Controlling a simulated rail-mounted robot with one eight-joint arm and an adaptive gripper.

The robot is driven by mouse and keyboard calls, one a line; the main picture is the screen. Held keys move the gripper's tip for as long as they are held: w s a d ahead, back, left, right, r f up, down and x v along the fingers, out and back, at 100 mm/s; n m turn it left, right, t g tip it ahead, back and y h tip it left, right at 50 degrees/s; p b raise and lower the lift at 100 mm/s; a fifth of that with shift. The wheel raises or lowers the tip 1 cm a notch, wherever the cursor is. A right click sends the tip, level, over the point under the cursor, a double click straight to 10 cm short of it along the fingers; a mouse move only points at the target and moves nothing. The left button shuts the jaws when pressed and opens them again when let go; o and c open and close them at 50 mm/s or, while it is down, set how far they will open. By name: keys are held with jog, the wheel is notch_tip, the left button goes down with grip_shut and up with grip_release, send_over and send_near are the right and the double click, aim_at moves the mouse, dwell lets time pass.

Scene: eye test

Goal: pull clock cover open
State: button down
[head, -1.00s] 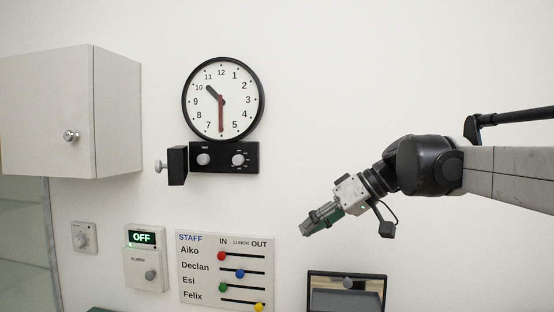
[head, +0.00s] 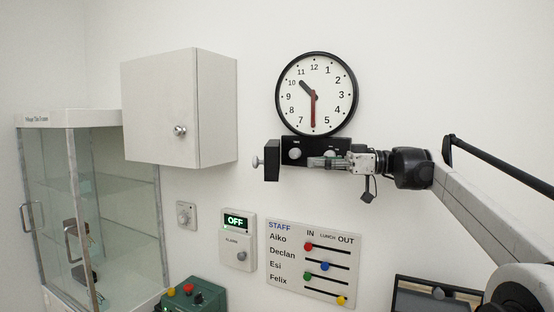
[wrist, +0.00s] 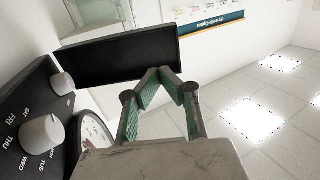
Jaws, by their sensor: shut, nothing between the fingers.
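The round clock (head: 316,94) hangs on the wall above a black control panel (head: 291,141) with round knobs. A black cover (head: 272,160) with a silver knob (head: 257,162) stands out from the panel's left end, swung open. In the wrist view the cover (wrist: 115,52) is a dark plate across the top, beside the panel's knobs (wrist: 42,133); part of the clock (wrist: 95,130) shows below. My gripper (head: 310,162) is shut and empty in front of the panel, right of the cover. Its fingertips (wrist: 168,76) appear close to the cover; I cannot tell whether they touch.
A white wall cabinet (head: 165,108) and a glass case (head: 110,210) are at left. The wall right of the clock is clear.

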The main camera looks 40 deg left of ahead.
aim_at(276, 162)
jog(key=p+x, duration=0.2)
jog(key=x, duration=0.8)
jog(key=shift+s+a+r, duration=0.1)
jog(key=shift+r, duration=0.05)
dwell(0.3)
